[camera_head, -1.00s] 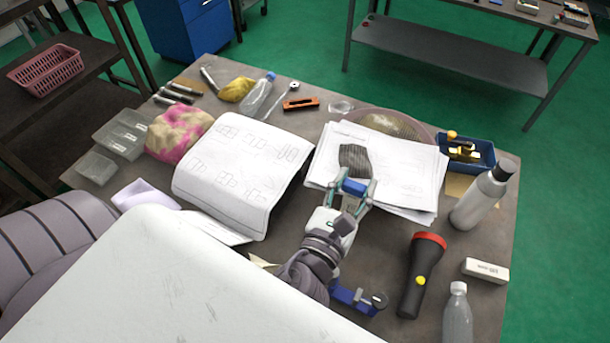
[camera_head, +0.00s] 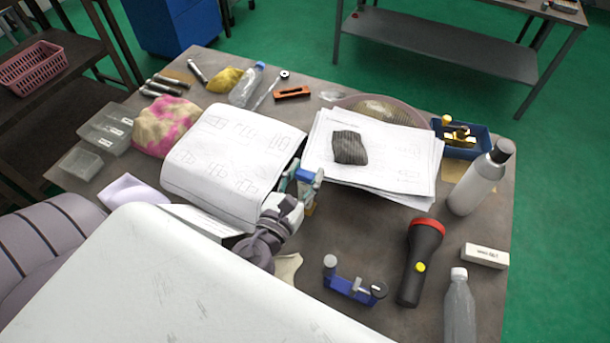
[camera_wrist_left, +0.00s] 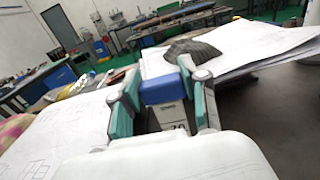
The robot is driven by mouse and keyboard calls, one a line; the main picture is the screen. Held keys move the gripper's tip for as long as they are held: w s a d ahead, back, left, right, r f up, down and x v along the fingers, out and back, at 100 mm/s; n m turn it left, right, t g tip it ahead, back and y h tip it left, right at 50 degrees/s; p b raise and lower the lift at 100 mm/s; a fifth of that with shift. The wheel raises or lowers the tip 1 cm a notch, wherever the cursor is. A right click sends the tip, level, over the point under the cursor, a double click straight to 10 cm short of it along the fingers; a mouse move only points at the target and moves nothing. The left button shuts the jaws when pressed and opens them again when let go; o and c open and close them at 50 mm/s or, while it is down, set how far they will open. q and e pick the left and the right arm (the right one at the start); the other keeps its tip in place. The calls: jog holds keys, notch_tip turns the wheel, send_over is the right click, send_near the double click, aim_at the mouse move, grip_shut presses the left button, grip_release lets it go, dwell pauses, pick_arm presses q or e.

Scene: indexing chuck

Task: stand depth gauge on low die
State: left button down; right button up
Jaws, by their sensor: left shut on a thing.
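My left gripper (camera_head: 303,178) is shut on a blue-topped piece (camera_head: 305,175), held between the open book of drawings and the paper stack. In the left wrist view, the piece has a blue block head (camera_wrist_left: 166,88) over a pale body (camera_wrist_left: 170,115) with dark marks, between the teal fingers. I cannot tell for sure whether it is the depth gauge. A dark grey ridged block (camera_head: 350,148) lies on the paper stack; it also shows beyond the fingers in the left wrist view (camera_wrist_left: 196,48). I cannot identify the low die. My right gripper is not in view.
The book (camera_head: 230,165) lies left of the gripper and the paper stack (camera_head: 400,165) right. Bare tabletop (camera_head: 355,225) shows between.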

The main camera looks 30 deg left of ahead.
pick_arm(q)
jog(key=shift+f, duration=0.15)
jog(key=c, duration=0.6)
grip_release()
